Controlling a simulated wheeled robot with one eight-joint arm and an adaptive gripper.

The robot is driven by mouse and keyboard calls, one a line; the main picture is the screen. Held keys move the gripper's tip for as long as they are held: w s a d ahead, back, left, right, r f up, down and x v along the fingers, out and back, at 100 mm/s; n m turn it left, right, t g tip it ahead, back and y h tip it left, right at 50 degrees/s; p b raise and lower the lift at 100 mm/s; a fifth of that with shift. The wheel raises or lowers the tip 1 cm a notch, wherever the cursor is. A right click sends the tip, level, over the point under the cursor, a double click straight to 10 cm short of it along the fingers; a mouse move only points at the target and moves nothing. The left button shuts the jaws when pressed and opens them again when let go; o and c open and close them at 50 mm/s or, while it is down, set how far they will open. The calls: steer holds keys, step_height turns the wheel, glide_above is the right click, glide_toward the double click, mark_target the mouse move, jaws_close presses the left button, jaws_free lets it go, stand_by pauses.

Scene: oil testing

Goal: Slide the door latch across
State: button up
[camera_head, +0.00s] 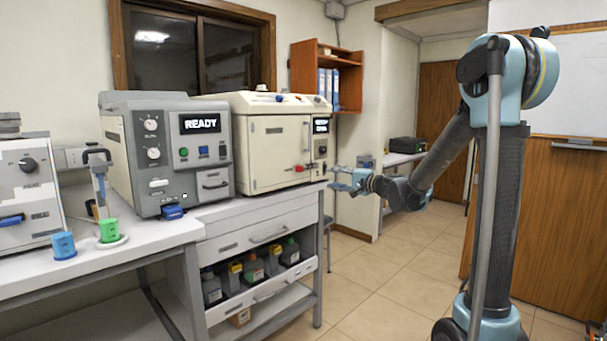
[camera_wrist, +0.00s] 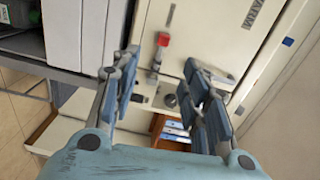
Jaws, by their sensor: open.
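The cream machine (camera_head: 242,155) stands on the bench with its front door (camera_head: 280,152) closed. A latch with a red knob (camera_head: 299,168) sits at the door's right edge, beside the control panel. In the wrist view the red knob (camera_wrist: 163,39) and its metal bar (camera_wrist: 154,68) show between and beyond my fingers. My gripper (camera_head: 335,180) is in front of the machine, right of the latch. In the wrist view my gripper (camera_wrist: 162,64) is open and empty, its two fingers either side of the latch's line. I cannot tell the exact gap to the knob.
A grey machine (camera_head: 180,150) reading READY stands left of the cream one. Blue and green cups (camera_head: 109,230) stand on the front-left bench. An open shelf below holds several bottles (camera_head: 252,268). An orange wall shelf (camera_head: 303,78) holds blue binders. The floor to the right is clear.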

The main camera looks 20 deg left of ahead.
mark_target(302, 170)
steer(key=shift+m, duration=0.3)
steer(key=x, duration=1.8)
steer(key=shift+w+a+r, duration=0.15)
steer(key=shift+w+r, duration=0.25)
steer(key=shift+w, duration=0.15)
jaws_close()
